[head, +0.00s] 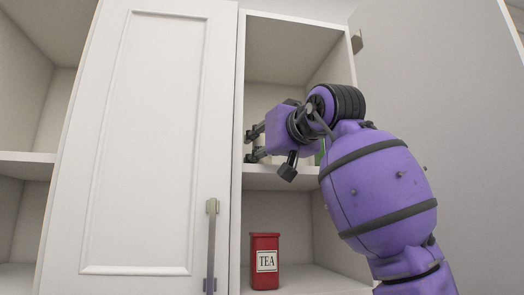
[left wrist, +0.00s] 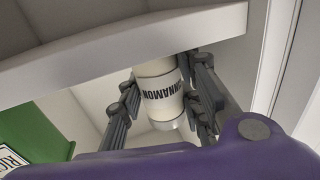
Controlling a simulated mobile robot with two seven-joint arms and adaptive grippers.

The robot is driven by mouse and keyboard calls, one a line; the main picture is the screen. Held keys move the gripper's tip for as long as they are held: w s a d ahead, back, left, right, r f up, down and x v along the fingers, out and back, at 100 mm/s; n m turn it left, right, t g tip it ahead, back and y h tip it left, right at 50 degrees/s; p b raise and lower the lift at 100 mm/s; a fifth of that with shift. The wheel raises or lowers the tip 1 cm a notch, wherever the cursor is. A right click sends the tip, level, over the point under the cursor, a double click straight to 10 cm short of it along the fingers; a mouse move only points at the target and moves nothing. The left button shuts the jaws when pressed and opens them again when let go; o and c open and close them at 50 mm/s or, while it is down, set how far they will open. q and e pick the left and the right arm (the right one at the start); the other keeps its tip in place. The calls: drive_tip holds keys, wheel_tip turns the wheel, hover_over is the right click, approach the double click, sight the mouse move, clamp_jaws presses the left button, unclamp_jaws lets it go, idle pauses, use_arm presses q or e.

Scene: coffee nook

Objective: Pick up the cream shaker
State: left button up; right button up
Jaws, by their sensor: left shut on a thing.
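The cream shaker (left wrist: 160,88), a small off-white cylinder with the dark word CINNAMON, shows in the left wrist view, where its lettering is upside down. My left gripper (left wrist: 163,102) is shut on it, with one dark finger on each side. In the head view my left gripper (head: 256,145) reaches into the open cupboard at the height of the middle shelf, and its fingers and wrist largely hide the shaker. I cannot tell whether the shaker touches the shelf. My right gripper is in neither view.
The middle shelf (head: 262,183) lies just below my gripper. A red TEA tin (head: 265,262) stands on the level below. A green labelled container (left wrist: 38,122) is beside the gripper.

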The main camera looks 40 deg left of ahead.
use_arm(q)
drive_tip(key=shift+r, duration=0.45)
drive_tip(key=s+d+r, duration=0.3)
drive_tip(key=d+r, duration=0.9)
drive_tip(key=d, duration=0.1)
drive_tip(key=shift+s+d, duration=0.2)
drive_tip(key=shift+d, duration=0.15)
drive_tip(key=shift+f, duration=0.1)
drive_tip(key=o, duration=0.5)
drive_tip(key=c, duration=0.4)
drive_tip(key=shift+c, duration=0.2)
